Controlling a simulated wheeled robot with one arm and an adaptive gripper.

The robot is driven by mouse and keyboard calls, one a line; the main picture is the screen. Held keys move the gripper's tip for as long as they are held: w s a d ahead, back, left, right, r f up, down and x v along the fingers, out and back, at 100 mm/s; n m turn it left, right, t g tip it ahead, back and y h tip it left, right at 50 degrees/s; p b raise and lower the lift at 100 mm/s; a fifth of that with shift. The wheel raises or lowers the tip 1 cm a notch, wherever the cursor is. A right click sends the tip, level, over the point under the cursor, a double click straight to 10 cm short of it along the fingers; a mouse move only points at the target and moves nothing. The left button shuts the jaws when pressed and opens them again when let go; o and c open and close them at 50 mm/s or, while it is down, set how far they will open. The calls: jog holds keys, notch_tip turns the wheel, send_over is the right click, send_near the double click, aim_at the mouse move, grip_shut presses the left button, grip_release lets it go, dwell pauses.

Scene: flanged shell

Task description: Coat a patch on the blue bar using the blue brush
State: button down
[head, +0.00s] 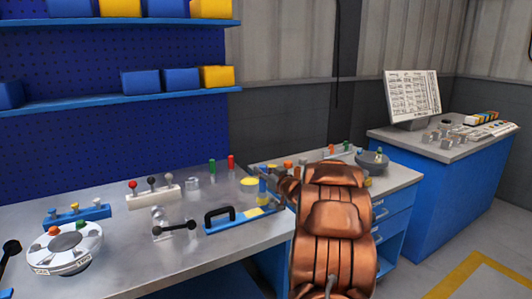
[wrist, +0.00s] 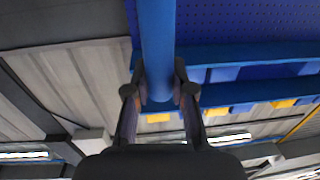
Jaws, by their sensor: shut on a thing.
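My gripper (wrist: 158,92) is shut on a blue cylindrical handle, which appears to be the blue brush (wrist: 157,45). In the head view, the brush (head: 262,188) stands roughly upright at the bench's right end, just left of my copper arm. A flat blue bar (head: 236,224) lies on the bench below and left of it, with a yellow patch near its right end and a black handle (head: 219,215) at its left. The brush's lower end is close above the bar's right end; I cannot tell whether they touch. My arm partly hides the gripper.
A grey lever fixture (head: 172,226) stands left of the bar. A white base with knobbed levers (head: 153,196), a round white dial (head: 65,248) and red and green pegs (head: 231,162) are also on the bench. A second bench with a grey bowl (head: 371,162) lies behind my arm.

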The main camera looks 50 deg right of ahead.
jog(key=shift+r+p, duration=1.95)
jog(key=shift+r, duration=0.55)
jog(key=shift+a, duration=0.1)
